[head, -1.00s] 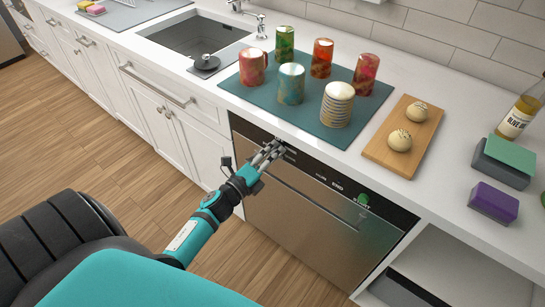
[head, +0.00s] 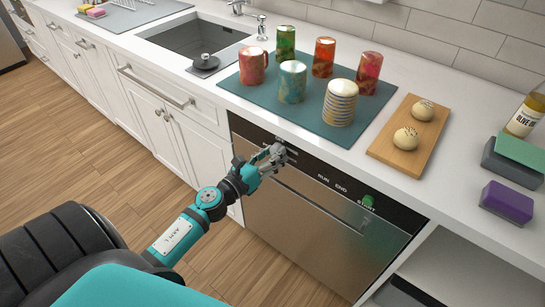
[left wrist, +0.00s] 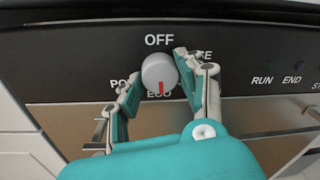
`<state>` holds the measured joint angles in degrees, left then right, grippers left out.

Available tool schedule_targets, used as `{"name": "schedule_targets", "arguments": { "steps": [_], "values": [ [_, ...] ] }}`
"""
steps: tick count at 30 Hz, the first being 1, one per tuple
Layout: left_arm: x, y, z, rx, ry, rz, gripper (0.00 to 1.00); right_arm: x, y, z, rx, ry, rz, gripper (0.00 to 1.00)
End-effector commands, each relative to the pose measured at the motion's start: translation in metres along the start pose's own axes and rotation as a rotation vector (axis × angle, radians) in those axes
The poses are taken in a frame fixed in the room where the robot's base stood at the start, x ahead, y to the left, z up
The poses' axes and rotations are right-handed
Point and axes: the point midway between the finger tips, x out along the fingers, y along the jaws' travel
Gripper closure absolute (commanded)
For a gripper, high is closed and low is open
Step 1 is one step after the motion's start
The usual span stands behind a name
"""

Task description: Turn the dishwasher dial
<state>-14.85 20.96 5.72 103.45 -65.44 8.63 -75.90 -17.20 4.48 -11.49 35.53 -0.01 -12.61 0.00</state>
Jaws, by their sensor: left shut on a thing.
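The dishwasher (head: 315,225) is under the counter, with a steel door and a black control strip. Its grey round dial (left wrist: 158,72) shows in the left wrist view. The dial's red mark points down at the word ECO, and OFF stands above it. My left gripper (left wrist: 160,67) is shut on the dial, one finger on each side. In the head view my left gripper (head: 274,156) is at the left end of the strip and hides the dial. My right gripper is not in view.
RUN and END labels and a green start button (head: 368,201) are farther right on the strip. Several mugs stand on a teal mat (head: 240,92) on the counter above. A wooden board (head: 396,156) with two buns is to their right.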

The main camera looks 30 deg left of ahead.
Motion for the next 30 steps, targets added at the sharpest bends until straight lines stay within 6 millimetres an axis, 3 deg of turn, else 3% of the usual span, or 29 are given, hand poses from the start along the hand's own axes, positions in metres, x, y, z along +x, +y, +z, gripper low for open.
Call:
{"name": "schedule_targets", "arguments": {
  "steps": [18, 30],
  "values": [
    [-0.001, 0.0, 0.0, 0.58, 0.041, 0.008, 0.94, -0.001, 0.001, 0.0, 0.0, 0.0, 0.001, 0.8],
    [-0.001, 0.0, 0.001, 0.821, 0.057, 0.008, 0.94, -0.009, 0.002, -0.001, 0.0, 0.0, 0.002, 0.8]
  ]
}}
